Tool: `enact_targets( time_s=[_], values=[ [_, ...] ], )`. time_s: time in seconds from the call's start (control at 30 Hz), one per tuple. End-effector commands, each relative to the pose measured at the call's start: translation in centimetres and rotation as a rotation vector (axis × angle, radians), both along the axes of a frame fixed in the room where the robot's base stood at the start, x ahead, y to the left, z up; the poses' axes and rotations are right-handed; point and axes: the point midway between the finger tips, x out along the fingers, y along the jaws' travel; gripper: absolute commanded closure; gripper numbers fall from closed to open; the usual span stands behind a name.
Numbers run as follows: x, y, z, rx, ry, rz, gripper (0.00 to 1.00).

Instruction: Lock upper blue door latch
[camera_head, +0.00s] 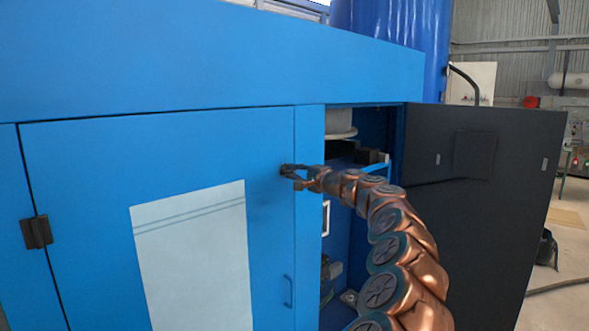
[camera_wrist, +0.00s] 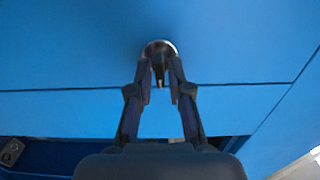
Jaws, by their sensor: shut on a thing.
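The left blue door (camera_head: 80,160) is closed in the head view, with a white panel on its face. The upper latch, a small dark round piece near the door's upper right edge, shows in the wrist view (camera_wrist: 160,49). My gripper (camera_head: 289,171) reaches in from the right and hides most of the latch in the head view. In the wrist view my gripper (camera_wrist: 160,78) has both fingertips at the latch, one on each side of its dark narrow part, and is shut on it. Whether the latch is turned locked or unlocked cannot be told.
A dark door (camera_head: 480,180) stands wide open at the right, showing shelves and parts inside the cabinet. My arm crosses in front of that opening. A blue handle (camera_head: 287,290) sits lower on the closed door. A dark hinge (camera_head: 36,232) is at its left edge.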

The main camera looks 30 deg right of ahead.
Motion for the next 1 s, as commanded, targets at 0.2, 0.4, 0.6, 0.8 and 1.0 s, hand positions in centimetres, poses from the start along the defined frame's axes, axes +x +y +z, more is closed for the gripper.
enact_targets(
  time_s=[0.2, 0.4, 0.6, 0.8, 1.0],
  values=[
    [0.03, 0.02, -0.08, 0.018, 0.006, 0.0, 1.0],
    [0.01, -0.01, -0.1, 0.019, 0.006, 0.0, 1.0],
    [0.01, -0.03, -0.1, 0.018, 0.006, 0.0, 0.73],
    [0.0, -0.04, -0.05, 0.018, 0.005, -0.001, 0.66],
    [-0.07, -0.08, -0.02, 0.018, 0.005, -0.001, 0.66]
  ],
)
